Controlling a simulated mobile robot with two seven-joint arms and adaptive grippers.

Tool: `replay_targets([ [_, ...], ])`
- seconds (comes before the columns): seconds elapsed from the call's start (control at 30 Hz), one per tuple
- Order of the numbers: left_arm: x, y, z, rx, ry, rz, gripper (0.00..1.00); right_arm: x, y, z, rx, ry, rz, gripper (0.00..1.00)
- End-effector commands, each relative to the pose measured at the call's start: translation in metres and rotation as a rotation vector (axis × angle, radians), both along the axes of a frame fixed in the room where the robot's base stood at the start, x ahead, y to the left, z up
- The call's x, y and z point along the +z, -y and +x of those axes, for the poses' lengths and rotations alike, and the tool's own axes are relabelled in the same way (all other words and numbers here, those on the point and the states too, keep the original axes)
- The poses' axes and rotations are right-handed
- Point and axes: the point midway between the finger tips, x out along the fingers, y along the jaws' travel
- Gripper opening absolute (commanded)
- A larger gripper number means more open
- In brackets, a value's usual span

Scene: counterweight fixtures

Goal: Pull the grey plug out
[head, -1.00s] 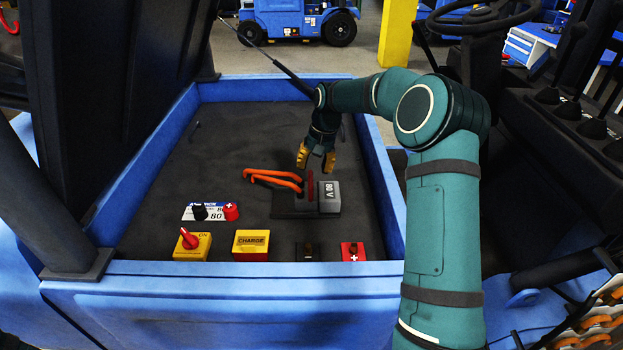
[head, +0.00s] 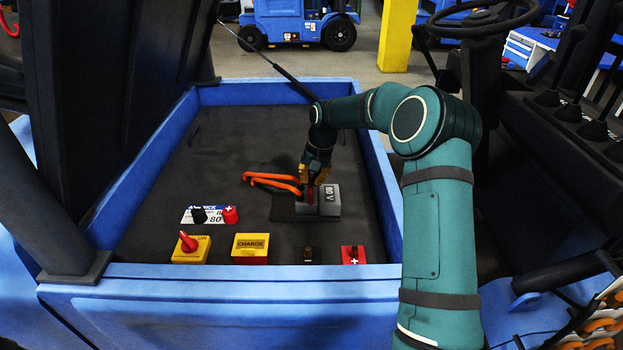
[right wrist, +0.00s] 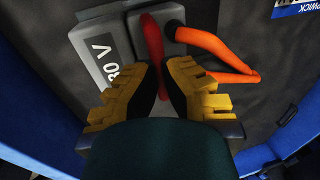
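The grey plug (head: 286,205) lies on the dark floor of the blue bay, with orange cables (head: 272,180) running out to the left. It also shows in the right wrist view (right wrist: 169,16). The grey block marked 80 V (head: 330,200) sits against it on the right and shows in the right wrist view (right wrist: 103,52). My right gripper (head: 315,183) is down at the handle. In the right wrist view its yellow-backed fingers (right wrist: 162,80) are apart, one on each side of the handle; contact is unclear. My left gripper is not in view.
Near the front wall stand a yellow box with a red switch (head: 190,248), a yellow CHARGE box (head: 250,248) and a red plus terminal (head: 353,255). Blue walls (head: 230,282) enclose the bay.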

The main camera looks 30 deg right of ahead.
Motion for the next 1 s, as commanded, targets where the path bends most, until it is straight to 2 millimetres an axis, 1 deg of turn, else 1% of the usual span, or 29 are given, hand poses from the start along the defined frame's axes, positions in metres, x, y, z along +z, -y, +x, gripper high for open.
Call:
replay_targets([
  [0.3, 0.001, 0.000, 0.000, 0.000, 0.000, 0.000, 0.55, -0.003, -0.004, 0.001, 0.003, -0.006, 0.003, 0.00],
  [0.37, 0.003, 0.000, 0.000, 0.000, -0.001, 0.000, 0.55, -0.002, -0.009, 0.004, 0.005, -0.005, 0.003, 0.00],
  [0.53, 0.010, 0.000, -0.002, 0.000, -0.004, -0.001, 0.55, -0.002, -0.034, 0.018, 0.007, -0.007, 0.004, 0.00],
  [0.6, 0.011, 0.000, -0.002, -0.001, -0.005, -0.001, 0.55, -0.003, -0.039, 0.021, 0.005, -0.008, 0.004, 0.00],
  [0.87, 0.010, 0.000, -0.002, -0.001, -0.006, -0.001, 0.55, -0.005, -0.039, 0.021, 0.003, -0.010, 0.004, 0.00],
  [0.9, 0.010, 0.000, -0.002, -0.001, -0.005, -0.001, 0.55, -0.005, -0.039, 0.021, 0.003, -0.010, 0.004, 0.18],
  [0.97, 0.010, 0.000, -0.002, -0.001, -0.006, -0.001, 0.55, -0.005, -0.038, 0.021, 0.003, -0.009, 0.003, 0.40],
  [1.0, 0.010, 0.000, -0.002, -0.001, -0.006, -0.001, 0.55, -0.004, -0.038, 0.021, 0.003, -0.008, 0.003, 0.43],
])
